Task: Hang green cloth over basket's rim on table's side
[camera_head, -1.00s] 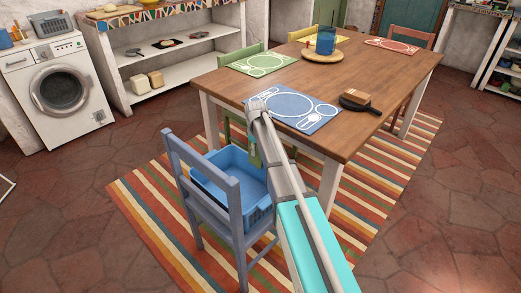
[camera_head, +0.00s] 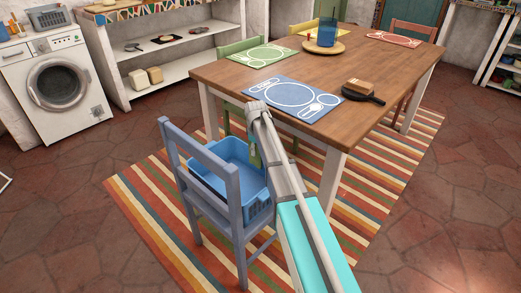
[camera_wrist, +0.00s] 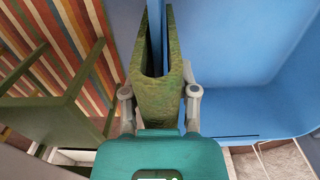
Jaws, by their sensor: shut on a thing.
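The blue basket (camera_head: 213,181) sits on the seat of the blue chair, on the near side of the table. In the wrist view its inside (camera_wrist: 245,110) fills the right half. The green cloth (camera_wrist: 158,98) is folded double, and its two layers pass on either side of the basket's blue rim (camera_wrist: 156,22) on the table's side. I cannot tell whether the fold rests on the rim. My gripper (camera_wrist: 159,92) is shut on the cloth at its fold. In the head view a strip of the cloth (camera_head: 256,155) shows beside my arm, which hides the gripper's fingers.
The blue chair's (camera_head: 203,150) back stands on the near left of the basket. A green chair (camera_wrist: 62,95) shows left in the wrist view.

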